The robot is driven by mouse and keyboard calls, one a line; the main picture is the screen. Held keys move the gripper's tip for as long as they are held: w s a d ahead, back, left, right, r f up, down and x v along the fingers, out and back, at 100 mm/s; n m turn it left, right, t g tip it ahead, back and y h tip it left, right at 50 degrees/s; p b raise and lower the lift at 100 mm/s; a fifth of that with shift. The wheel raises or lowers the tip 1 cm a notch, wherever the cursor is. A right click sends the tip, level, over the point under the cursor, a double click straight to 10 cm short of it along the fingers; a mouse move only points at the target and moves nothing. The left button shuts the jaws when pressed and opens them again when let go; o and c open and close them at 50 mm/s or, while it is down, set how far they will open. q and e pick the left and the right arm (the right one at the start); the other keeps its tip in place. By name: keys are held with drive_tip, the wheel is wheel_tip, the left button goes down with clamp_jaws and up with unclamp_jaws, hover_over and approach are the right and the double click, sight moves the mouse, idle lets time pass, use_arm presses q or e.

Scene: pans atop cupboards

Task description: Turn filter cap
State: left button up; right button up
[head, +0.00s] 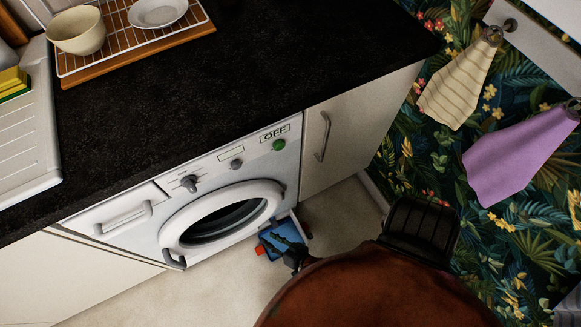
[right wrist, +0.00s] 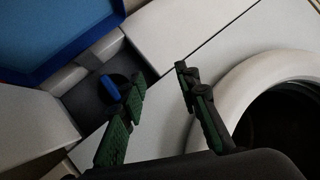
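The filter cap (right wrist: 112,88) shows in the right wrist view as a dark round piece with a blue grip bar, set in a dark recess of the white washing machine. My right gripper (right wrist: 160,78) is open, with green-padded fingers. Its left finger overlaps the cap's right edge in the picture; I cannot tell if they touch. Nothing is between the fingers. In the head view my right gripper (head: 284,244) is small and dark, over a blue panel (head: 270,243) at the lower right of the washing machine (head: 232,172). The cap is not distinguishable there. My left gripper is not in view.
The washing machine's round door (head: 174,228) is left of the blue panel and looks shut. A reddish-brown rounded surface (head: 370,295) and a black slatted backrest (head: 420,230) stand at the lower right. A black counter (head: 250,70) runs above. Pale floor (head: 225,285) shows in front.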

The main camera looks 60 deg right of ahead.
drive_tip(key=s+a+r+n+g+y+p, duration=0.1)
drive_tip(key=s+a+r+n+g+y, duration=0.3)
drive_tip(key=s+a+r+n+y, duration=0.35)
drive_tip(key=s+r+g+h, duration=0.1)
drive_tip(key=s+r+g, duration=0.2)
drive_tip(key=s, duration=0.3)
drive_tip(key=shift+d+r+g, duration=0.3)
drive_tip(key=shift+r, duration=0.4)
